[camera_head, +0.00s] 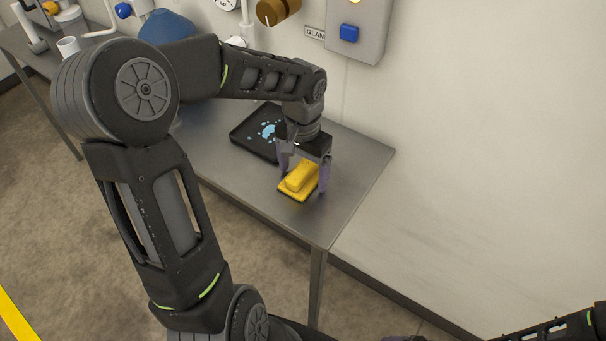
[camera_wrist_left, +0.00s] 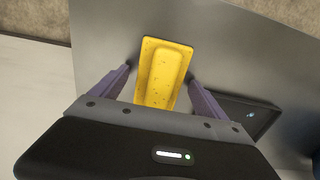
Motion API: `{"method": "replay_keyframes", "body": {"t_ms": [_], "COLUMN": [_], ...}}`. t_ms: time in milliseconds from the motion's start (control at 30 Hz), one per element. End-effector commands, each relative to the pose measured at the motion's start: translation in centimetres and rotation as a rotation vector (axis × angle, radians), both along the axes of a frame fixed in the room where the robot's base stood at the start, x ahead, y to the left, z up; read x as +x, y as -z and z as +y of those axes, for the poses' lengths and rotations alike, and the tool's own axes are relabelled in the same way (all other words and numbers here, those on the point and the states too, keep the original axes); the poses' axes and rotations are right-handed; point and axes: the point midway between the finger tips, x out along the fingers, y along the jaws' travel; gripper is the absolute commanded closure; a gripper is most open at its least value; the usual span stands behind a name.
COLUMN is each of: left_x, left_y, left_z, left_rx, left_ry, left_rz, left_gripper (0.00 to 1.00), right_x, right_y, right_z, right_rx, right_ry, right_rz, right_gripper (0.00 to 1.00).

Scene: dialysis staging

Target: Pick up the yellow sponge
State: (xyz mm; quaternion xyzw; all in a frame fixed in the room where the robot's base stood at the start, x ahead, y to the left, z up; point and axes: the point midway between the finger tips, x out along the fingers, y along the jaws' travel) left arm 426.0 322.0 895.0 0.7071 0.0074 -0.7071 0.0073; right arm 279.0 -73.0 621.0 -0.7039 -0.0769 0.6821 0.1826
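The yellow sponge (camera_head: 300,178) lies near the right end of the metal table (camera_head: 350,170), with a flat yellow base and a raised middle part. It also shows in the left wrist view (camera_wrist_left: 163,75). My left gripper (camera_head: 304,178) is over the sponge and points down at it. Its two purple fingers are spread, one on each side of the sponge, and gaps show between them and the sponge in the left wrist view (camera_wrist_left: 160,80). My right arm shows only at the lower right corner of the head view; its gripper cannot be made out.
A black tray (camera_head: 245,140) with light blue marks lies behind my left gripper. The wall (camera_head: 480,150) stands close along the table's right side, with a grey box (camera_head: 362,18) with a blue button above. The table's front right corner is clear.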

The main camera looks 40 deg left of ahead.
Motion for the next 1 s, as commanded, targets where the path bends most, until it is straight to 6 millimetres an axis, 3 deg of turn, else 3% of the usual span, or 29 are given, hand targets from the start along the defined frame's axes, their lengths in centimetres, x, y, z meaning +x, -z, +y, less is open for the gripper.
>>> {"method": "replay_keyframes", "body": {"t_ms": [800,1000], "left_x": [0.0,0.02], "left_y": [-0.01,-0.26], "left_z": [0.0,0.01], "left_rx": [0.0,0.001], "left_ry": [0.0,0.0], "left_rz": [0.0,-0.001], "left_gripper": [0.82,0.82], "right_x": [0.0,0.0], "right_y": [0.0,0.02], "right_z": [0.0,0.0], "right_rx": [0.0,0.0], "right_ry": [0.0,0.0], "right_rz": [0.0,0.0], "right_gripper": [0.16,0.16]}}
